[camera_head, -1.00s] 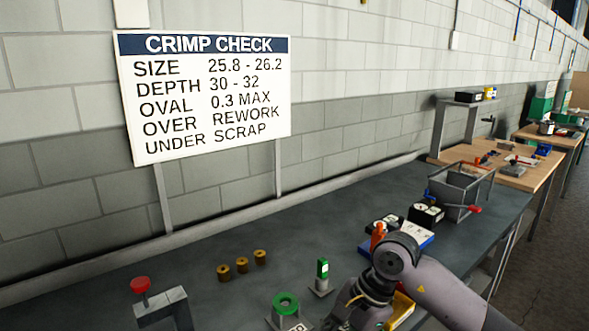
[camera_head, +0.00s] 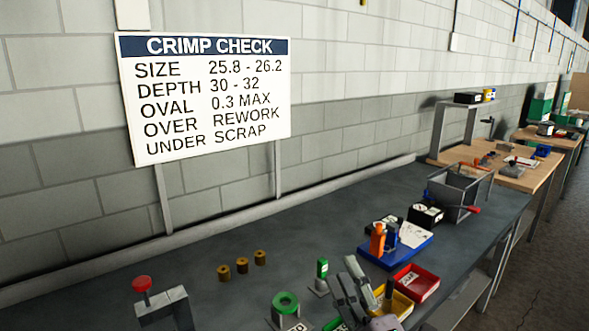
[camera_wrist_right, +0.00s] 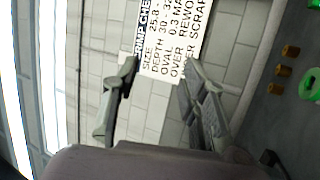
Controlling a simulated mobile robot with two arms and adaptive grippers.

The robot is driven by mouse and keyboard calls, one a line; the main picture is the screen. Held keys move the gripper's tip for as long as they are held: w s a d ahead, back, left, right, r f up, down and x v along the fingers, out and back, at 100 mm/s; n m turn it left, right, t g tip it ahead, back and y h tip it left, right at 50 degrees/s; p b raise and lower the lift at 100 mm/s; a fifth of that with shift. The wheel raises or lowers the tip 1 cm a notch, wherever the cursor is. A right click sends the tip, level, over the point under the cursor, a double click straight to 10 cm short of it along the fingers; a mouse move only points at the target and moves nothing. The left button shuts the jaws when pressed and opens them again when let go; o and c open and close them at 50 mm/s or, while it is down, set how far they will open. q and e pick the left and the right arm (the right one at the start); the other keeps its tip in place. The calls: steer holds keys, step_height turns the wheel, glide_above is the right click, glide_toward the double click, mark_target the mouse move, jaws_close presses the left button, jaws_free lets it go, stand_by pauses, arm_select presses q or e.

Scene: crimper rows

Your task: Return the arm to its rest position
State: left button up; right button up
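My right gripper (camera_head: 369,275) is at the lower middle right of the head view, in front of the yellow bin. Its fingers point up and stand apart. In the right wrist view the two fingers (camera_wrist_right: 162,66) are spread wide with nothing between them, so it is open and empty. Beyond them that view shows the wall and the crimp check sign (camera_wrist_right: 172,40), turned on its side. My left gripper is not in view.
The bench's back strip is clear.

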steer(key=s+d+f+m+g+h, duration=0.4)
steer(key=d+f+m, duration=0.25)
steer(key=f, duration=0.35)
steer(key=s+d+f+m+g+h, duration=0.45)
steer(key=f+m, duration=0.25)
steer(key=f, duration=0.4)
steer(key=s+f+m+g+y, duration=0.1)
steer(key=s+f+m+g, duration=0.3)
steer(key=s, duration=0.6)
steer(key=s+f+m+g, duration=0.1)
steer(key=s+f+g, duration=0.4)
steer(key=s+f, duration=0.3)
step_height(320, 180, down, 23)
steer(key=s+g, duration=0.1)
steer(key=s+d+f+g, duration=0.1)
steer(key=s+d+f, duration=0.2)
steer(key=s+f, duration=1.4)
steer(key=shift+s+d+f, duration=0.15)
steer(key=shift+s+f, duration=0.15)
steer(key=shift+f, duration=0.25)
steer(key=shift+n+g, duration=0.25)
